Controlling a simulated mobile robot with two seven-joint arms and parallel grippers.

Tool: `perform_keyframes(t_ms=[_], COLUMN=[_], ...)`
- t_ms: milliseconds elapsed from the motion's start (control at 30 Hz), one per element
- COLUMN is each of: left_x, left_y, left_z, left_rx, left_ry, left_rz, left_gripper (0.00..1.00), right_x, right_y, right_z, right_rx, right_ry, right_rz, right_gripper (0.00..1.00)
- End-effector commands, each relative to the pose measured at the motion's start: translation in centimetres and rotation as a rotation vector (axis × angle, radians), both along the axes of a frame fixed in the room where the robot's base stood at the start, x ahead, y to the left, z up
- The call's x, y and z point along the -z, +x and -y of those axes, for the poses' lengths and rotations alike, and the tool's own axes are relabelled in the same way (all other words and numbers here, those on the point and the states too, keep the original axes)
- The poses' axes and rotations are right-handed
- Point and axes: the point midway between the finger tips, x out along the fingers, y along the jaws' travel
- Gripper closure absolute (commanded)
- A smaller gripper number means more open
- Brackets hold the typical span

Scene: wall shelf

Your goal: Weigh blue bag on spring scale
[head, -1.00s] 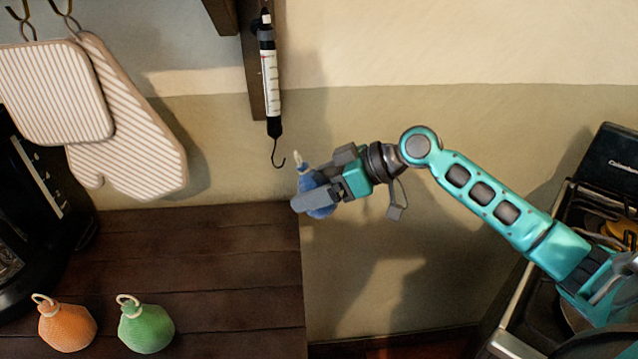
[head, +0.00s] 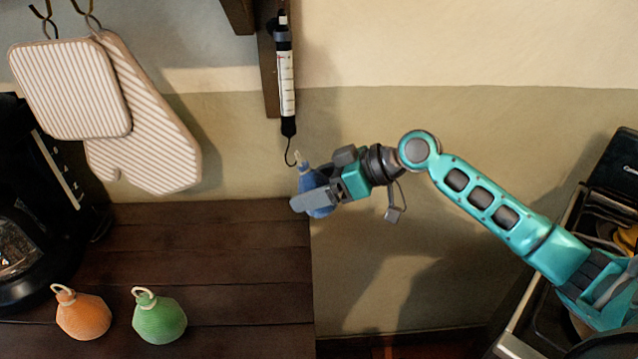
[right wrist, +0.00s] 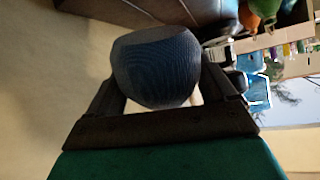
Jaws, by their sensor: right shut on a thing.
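The blue bag (head: 308,183) is between the fingers of my right gripper (head: 312,196), which is shut on it and holds it in the air beside the table's right edge. Its pale loop points up. In the right wrist view the bag (right wrist: 157,67) fills the space between the fingers. The spring scale (head: 286,85) hangs on a wooden post, with a white marked tube and a black hook (head: 290,155) at its lower end. The hook's tip is close to the bag's loop; I cannot tell whether they touch. My left gripper is not in view.
An orange bag (head: 83,315) and a green bag (head: 159,318) stand on the dark wooden table (head: 220,260). A stove (head: 590,230) is at the right.

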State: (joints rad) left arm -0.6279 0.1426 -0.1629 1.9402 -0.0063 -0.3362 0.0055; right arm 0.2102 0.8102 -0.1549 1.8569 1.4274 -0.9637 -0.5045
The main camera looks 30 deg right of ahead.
Motion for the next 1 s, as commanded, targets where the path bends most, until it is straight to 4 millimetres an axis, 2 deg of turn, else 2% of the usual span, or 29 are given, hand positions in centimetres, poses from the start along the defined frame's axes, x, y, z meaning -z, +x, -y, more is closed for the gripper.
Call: perform_keyframes(t_ms=[1000], left_x=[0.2], left_y=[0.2], left_z=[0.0], left_rx=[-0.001], left_ry=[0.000], left_rz=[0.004], left_gripper=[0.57], right_x=[1.0], right_y=[0.3], right_z=[-0.6], right_rx=[0.000], right_ry=[-0.001], right_rz=[0.002], right_gripper=[0.52])
